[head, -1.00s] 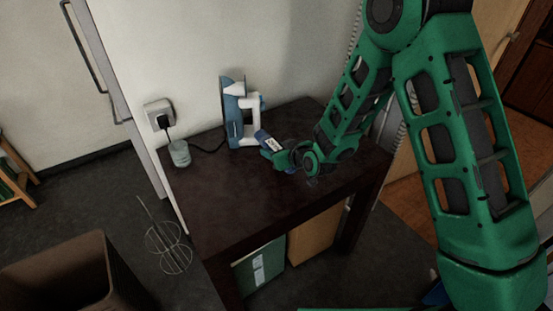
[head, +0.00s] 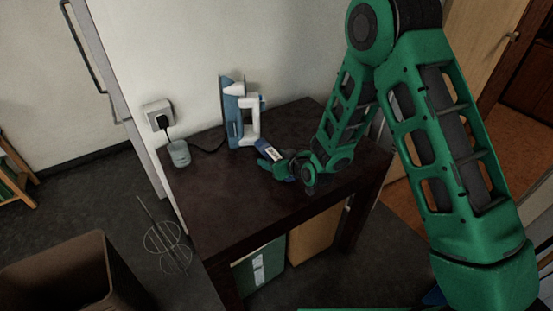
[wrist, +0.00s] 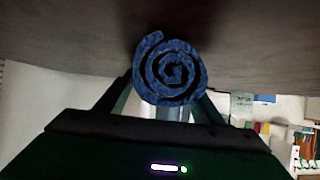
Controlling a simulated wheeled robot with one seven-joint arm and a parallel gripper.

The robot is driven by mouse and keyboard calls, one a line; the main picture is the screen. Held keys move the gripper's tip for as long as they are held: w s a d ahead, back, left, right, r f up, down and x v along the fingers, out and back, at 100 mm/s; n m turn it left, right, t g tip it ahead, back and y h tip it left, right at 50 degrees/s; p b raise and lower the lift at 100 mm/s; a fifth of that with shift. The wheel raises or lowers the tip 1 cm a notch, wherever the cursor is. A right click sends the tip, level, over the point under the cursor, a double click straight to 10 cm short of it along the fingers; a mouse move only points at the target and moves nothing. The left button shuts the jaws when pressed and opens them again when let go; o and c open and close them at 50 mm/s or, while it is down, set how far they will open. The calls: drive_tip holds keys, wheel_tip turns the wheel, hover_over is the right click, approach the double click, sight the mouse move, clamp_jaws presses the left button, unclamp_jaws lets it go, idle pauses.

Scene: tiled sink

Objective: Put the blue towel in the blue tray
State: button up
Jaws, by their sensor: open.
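The blue towel (wrist: 173,72) is rolled up. Its spiral end faces the wrist camera, against the dark tabletop in that view. My gripper (wrist: 163,92) is open, with one finger on each side of the roll; I cannot tell whether they touch it. In the head view my gripper (head: 284,172) is low over the dark table, and a small dark-blue patch beside it may be the towel, mostly hidden by my wrist. I cannot make out the blue tray in either view; only a small blue patch shows behind my arm at the lower right.
An upright blue-and-white iron (head: 236,112) stands on the dark table (head: 225,205) just behind my gripper. A brown bin (head: 60,270) is at lower left. The table's front left is clear.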

drive_tip(key=v, duration=1.2)
drive_tip(key=shift+r, duration=0.1)
drive_tip(key=shift+d, duration=0.1)
